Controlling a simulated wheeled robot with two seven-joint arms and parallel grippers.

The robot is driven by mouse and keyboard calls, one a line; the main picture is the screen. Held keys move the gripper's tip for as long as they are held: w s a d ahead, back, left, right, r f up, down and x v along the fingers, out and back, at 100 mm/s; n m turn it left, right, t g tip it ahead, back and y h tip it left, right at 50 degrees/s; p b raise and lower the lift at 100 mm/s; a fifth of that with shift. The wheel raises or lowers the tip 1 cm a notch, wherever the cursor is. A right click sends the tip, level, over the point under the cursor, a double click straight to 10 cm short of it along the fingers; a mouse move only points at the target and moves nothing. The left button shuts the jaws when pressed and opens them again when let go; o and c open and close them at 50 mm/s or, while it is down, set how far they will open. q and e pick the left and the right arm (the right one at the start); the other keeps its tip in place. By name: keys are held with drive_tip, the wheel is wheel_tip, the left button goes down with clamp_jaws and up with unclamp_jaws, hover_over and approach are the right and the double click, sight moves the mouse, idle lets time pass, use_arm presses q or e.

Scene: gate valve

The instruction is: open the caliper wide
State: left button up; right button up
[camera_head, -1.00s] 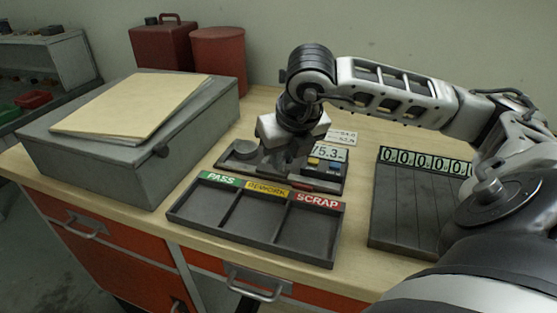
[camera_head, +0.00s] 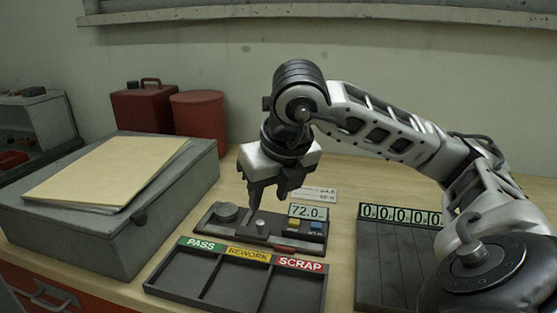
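The caliper (camera_head: 243,232) is a dark, flat bench device behind the sorting tray. It has a round grey disc (camera_head: 227,211) at its left end, a small light peg (camera_head: 262,225) near its middle, yellow and blue buttons, and a display (camera_head: 308,211) reading 72.0. My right gripper (camera_head: 268,203) points down just above and behind the caliper's middle. Its two dark fingers look apart, with nothing seen between them. They hide a little of the caliper's back edge, and I cannot tell whether they touch it. My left gripper is not in view.
A tray (camera_head: 222,291) with PASS, REWORK and SCRAP labels lies in front. A dark grooved rack (camera_head: 385,255) with zeros stands at the right, below my arm. A grey box (camera_head: 60,228) with a folder (camera_head: 105,175) fills the left. A small card (camera_head: 316,193) lies behind.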

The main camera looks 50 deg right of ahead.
drive_tip(key=p+v, duration=0.2)
drive_tip(key=v, duration=0.6)
idle(0.4)
